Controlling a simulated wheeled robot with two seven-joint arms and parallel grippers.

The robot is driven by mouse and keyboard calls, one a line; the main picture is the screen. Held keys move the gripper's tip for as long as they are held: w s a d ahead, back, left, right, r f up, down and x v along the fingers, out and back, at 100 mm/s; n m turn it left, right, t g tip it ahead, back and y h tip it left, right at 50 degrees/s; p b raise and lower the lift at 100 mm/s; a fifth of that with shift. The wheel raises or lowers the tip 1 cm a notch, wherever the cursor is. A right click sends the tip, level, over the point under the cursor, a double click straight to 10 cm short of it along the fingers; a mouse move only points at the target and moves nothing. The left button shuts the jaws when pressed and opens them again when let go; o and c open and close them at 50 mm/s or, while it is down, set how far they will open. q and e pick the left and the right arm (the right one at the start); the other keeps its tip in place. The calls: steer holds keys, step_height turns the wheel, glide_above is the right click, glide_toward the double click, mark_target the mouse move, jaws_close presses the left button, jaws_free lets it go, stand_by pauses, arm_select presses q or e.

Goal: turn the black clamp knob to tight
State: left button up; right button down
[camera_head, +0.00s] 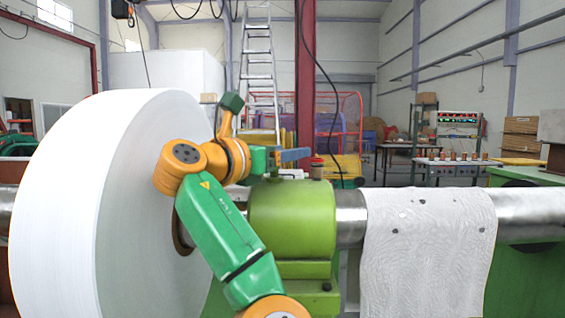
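My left arm, green and orange, rises from the bottom middle and bends right over the green bearing housing (292,222). My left gripper (293,156) is seen side-on as a blue-grey shape above the top of the housing; its finger gap does not show. My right gripper is not in view.
A large white roll (95,215) fills the left, close to my arm. A steel shaft (350,217) runs right from the housing, with a white cloth (428,250) draped over it. A red column (306,80) and a ladder (258,70) stand behind.

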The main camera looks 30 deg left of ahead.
arm_select(q)
steer(key=shift+d+m+h, duration=0.1)
steer(key=shift+m+h, duration=0.2)
steer(key=shift+h, duration=0.2)
steer(key=o, duration=1.4)
